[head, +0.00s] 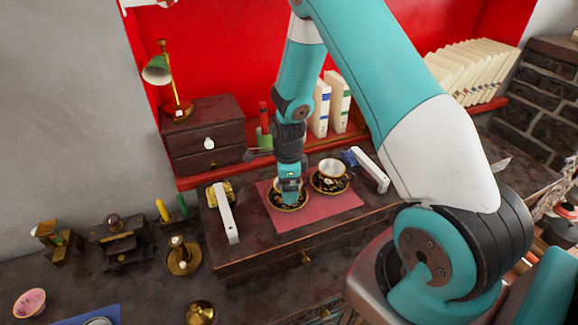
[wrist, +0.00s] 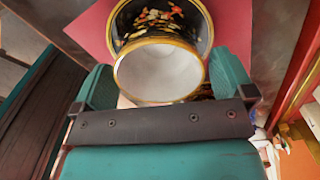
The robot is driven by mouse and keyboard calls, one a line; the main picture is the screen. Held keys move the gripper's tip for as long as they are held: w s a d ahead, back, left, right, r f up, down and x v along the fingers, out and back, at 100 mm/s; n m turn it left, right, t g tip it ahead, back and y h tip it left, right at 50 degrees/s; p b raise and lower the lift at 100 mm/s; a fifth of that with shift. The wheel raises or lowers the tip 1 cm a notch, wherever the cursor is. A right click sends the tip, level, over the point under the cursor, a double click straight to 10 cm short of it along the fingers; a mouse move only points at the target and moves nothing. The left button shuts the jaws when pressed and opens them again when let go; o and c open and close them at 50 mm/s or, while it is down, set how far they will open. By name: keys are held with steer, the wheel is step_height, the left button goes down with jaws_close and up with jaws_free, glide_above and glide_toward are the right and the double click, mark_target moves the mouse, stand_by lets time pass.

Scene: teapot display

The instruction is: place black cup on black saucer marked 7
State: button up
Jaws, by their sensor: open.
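In the head view my gripper (head: 290,196) points down at the left black saucer (head: 301,206), which has a gold rim and flowers and lies on a red mat. The gripper hides most of what stands there. In the wrist view a cup (wrist: 160,75) with a pale inside and gold rim lies between my open fingers (wrist: 165,85). A black flowered surface with a gold edge (wrist: 165,20) shows beyond it. A second cup (head: 333,167), pale inside, stands on the right black saucer (head: 331,185). I cannot read a 7 on either saucer.
The red mat (head: 330,208) lies on a dark wooden chest, with white handles (head: 224,213) and (head: 371,170) at its sides. A small drawer box (head: 207,135) and books (head: 338,100) stand behind. The mat's front is clear.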

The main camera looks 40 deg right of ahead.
step_height(320, 180, up, 10)
steer(key=b, duration=0.2)
steer(key=s+a+r+n+y, duration=0.1)
steer(key=s+a+r+n, duration=0.2)
steer(key=a+r+n, duration=0.5)
steer(key=s+a+r+n+y, duration=0.1)
steer(key=s+a+r+n, duration=0.3)
steer(key=s+a+n, duration=0.3)
steer(key=s+a+r+n+y, duration=0.2)
steer(key=s+a+r+n, duration=0.2)
steer(key=s+a+n, duration=0.3)
steer(key=shift+s+n, duration=2.6)
steer(key=shift+n, duration=2.3)
steer(key=shift+a+r, duration=0.1)
